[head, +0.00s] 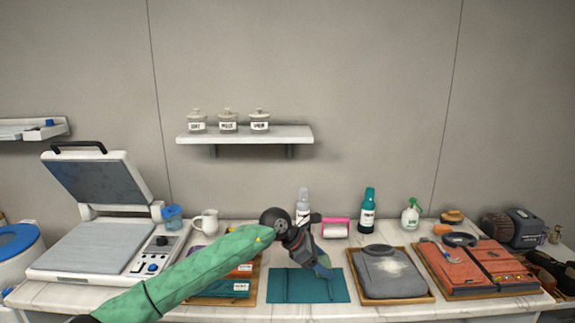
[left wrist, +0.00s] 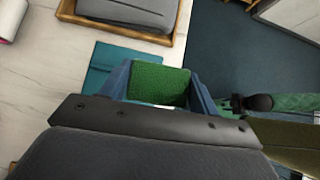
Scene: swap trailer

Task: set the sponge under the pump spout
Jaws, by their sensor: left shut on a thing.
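My left gripper (head: 320,268) reaches over the middle of the bench. In the left wrist view it (left wrist: 160,90) is shut on a green sponge (left wrist: 160,83), held between its two blue fingers above the bench's front edge. In the head view the sponge is mostly hidden by the gripper. At the back stand a pale bottle (head: 303,203), a teal bottle (head: 369,208) and a white bottle with a green top (head: 411,215). I cannot tell clearly which top is the pump spout. My right gripper is not in view.
A teal mat (head: 285,288) lies below the gripper. Right of it are trays with a folded grey garment (head: 385,275) and orange garments (head: 460,270). A pink roll (head: 335,228) lies behind. A heat press (head: 100,235) and a white mug (head: 206,222) are at left.

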